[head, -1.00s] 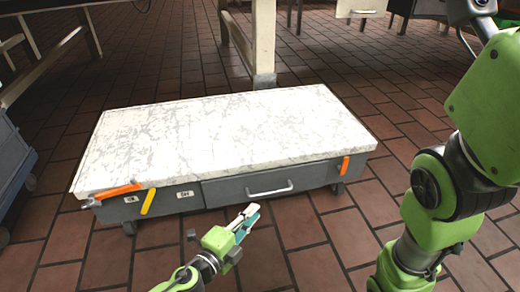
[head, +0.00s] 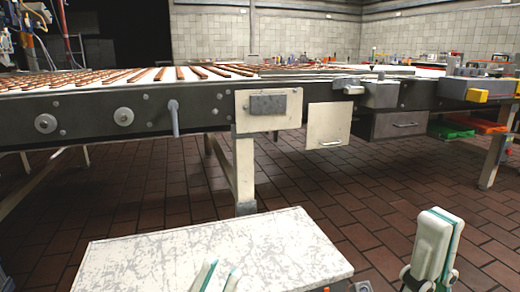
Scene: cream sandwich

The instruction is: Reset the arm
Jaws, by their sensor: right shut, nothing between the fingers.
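My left gripper (head: 218,277) shows only its pale, teal-edged fingertips at the bottom edge. They point up, stand apart with nothing between them, and overlap the front part of the marble-topped cart in the picture. The rest of that hand is out of frame. My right gripper (head: 437,243) is at the lower right, to the right of the cart. Its white and teal fingers point up, shut together and empty. Neither gripper holds anything.
The white marble-topped cart (head: 210,250) stands low in front with a bare top. Beyond it a long conveyor table (head: 90,112) carries rows of brown strips. A grey drawer (head: 390,124) and an orange tray (head: 478,124) are at right. Brick floor (head: 330,185) between is clear.

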